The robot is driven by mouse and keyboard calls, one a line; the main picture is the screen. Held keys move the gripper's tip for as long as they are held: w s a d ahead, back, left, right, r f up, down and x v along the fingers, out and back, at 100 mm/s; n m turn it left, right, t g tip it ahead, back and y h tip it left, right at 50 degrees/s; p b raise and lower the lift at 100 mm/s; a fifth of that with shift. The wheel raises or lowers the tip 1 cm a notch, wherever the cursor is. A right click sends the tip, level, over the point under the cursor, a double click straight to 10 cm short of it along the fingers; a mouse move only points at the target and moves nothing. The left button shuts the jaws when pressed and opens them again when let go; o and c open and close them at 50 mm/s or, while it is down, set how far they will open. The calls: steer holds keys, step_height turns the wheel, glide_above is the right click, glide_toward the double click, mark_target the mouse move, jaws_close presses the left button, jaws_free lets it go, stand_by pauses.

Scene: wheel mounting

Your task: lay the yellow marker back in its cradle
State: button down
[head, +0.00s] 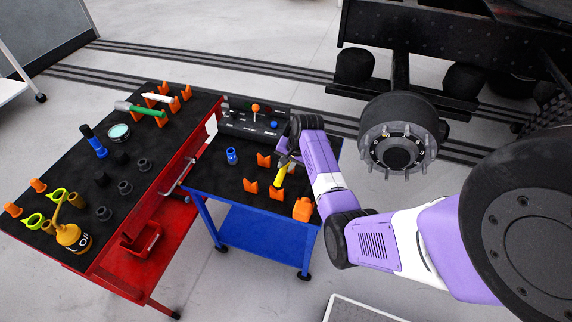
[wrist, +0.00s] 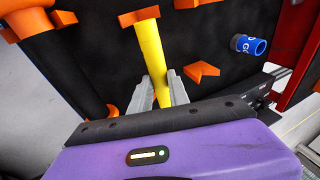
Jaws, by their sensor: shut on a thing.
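The yellow marker (head: 281,175) is held by my gripper (head: 287,162) over the blue cart's black top. In the wrist view the marker (wrist: 152,52) stands between the two grey fingers of my gripper (wrist: 163,90), which are shut on it. Its far end overlaps an orange holder (wrist: 139,16); I cannot tell whether they touch. In the head view this end is close above an orange holder (head: 277,194). Other orange holders (head: 250,186) and (head: 264,159) stand nearby. Which pieces form the marker's cradle is not clear. My gripper partly hides the area behind it.
A blue can (head: 232,156) and a larger orange object (head: 302,209) stand on the blue cart (head: 210,180). A dark control box (head: 245,124) is at its back. A red cart (head: 60,200) with tools stands at left. A wheel hub (head: 396,150) is at right.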

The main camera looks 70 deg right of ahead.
steer(key=shift+f, duration=0.35)
steer(key=shift+f+b, duration=0.5)
steer(key=shift+f, duration=0.1)
steer(key=c, duration=1.2)
jaws_free()
steer(key=shift+o, duration=0.2)
steer(key=v, duration=0.7)
steer(key=shift+r, duration=0.35)
